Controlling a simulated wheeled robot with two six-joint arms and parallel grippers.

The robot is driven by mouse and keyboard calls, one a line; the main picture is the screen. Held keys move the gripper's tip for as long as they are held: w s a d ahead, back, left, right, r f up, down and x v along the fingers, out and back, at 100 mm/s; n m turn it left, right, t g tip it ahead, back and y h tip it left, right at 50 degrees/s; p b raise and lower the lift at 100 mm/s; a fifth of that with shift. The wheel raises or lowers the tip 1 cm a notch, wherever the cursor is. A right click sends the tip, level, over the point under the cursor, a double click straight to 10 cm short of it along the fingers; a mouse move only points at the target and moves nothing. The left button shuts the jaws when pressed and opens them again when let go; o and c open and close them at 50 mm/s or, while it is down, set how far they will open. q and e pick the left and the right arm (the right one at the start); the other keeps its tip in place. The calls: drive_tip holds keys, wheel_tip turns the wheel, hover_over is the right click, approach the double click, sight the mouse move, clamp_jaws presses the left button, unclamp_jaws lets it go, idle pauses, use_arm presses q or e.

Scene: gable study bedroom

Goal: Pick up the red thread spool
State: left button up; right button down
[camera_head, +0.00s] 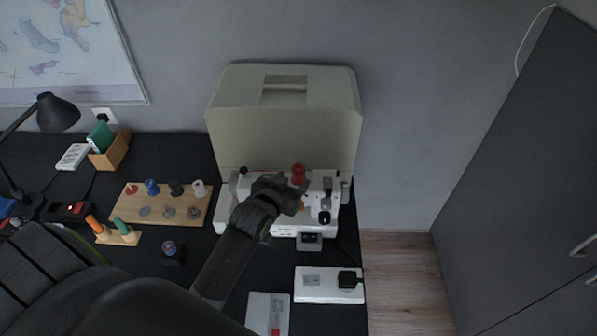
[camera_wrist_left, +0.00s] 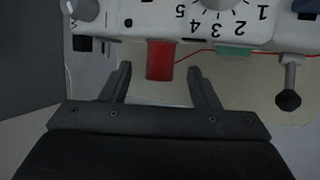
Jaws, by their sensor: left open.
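The red thread spool (camera_head: 298,173) stands on top of the white sewing machine (camera_head: 330,183) in the head view. In the left wrist view the red spool (camera_wrist_left: 160,57) sits between my left gripper's two fingers, near the tips, with a visible gap on each side. A red thread runs from it to the right across the machine. My left gripper (camera_head: 297,187) reaches over the machine from the front in the head view; its fingers (camera_wrist_left: 160,70) show open in the wrist view. The spool's lower part is hidden by the gripper in the head view. My right gripper is out of view.
A beige machine cover (camera_head: 285,125) stands behind the machine. A wooden spool rack (camera_head: 160,215) with several spools is at left. A white power strip (camera_head: 320,284) with a black plug lies in front. The dark desk (camera_head: 190,150) ends to the right, above wooden floor.

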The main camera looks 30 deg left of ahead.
sight(296, 176)
use_arm(q)
drive_tip(key=shift+w, duration=0.35)
drive_tip(key=p+x, duration=0.1)
drive_tip(key=x, duration=0.3)
drive_tip(key=shift+r+p, duration=0.1)
drive_tip(key=shift+p, duration=0.25)
drive_tip(key=shift+w+f, duration=0.2)
drive_tip(key=shift+w, duration=0.15)
drive_tip(key=shift+c, duration=0.3)
drive_tip(key=c, duration=1)
